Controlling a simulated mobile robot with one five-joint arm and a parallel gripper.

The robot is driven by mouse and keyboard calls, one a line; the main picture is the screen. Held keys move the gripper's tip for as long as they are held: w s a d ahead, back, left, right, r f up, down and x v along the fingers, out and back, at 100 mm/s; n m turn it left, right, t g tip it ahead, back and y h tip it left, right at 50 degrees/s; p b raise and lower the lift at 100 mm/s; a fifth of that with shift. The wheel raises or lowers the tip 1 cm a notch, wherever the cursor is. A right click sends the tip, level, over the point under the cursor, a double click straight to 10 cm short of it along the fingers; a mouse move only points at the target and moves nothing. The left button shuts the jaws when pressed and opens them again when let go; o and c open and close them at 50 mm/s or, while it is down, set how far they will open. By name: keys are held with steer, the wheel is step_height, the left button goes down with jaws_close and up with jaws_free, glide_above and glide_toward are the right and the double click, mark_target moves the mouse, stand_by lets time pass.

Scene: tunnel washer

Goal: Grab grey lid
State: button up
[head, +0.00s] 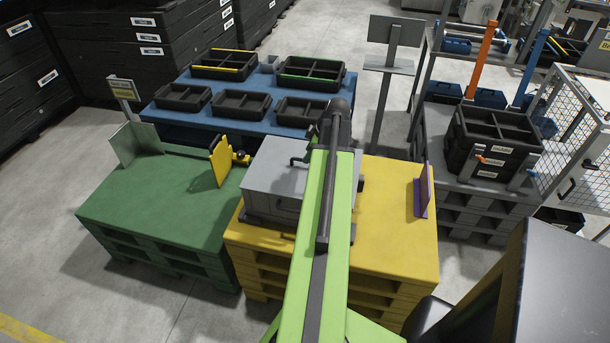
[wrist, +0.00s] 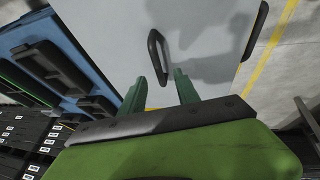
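The grey lid (head: 285,165) is the flat top of a grey box (head: 272,205) on the yellow pallet stand (head: 395,220). In the head view my green arm crosses over its right part and hides some of it. In the wrist view the lid is a broad pale surface (wrist: 110,35) with a black loop handle (wrist: 157,52) on it. My gripper (wrist: 160,77) has two green fingers, apart with nothing between them. The handle appears just beyond the fingertips, slightly left of the middle. I cannot tell how far above the lid the fingers are.
A green pallet stand (head: 150,205) with a yellow bracket (head: 221,160) is at left. A purple plate (head: 422,192) stands on the yellow stand's right side. A blue table (head: 255,92) with several black trays is behind. Black crates (head: 490,150) and a mesh gate are at right.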

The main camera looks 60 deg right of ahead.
steer(key=b+x, duration=0.4)
steer(key=x, duration=0.1)
steer(key=shift+d+f+b, duration=0.15)
steer(key=shift+b, duration=0.25)
jaws_close()
stand_by(1.0)
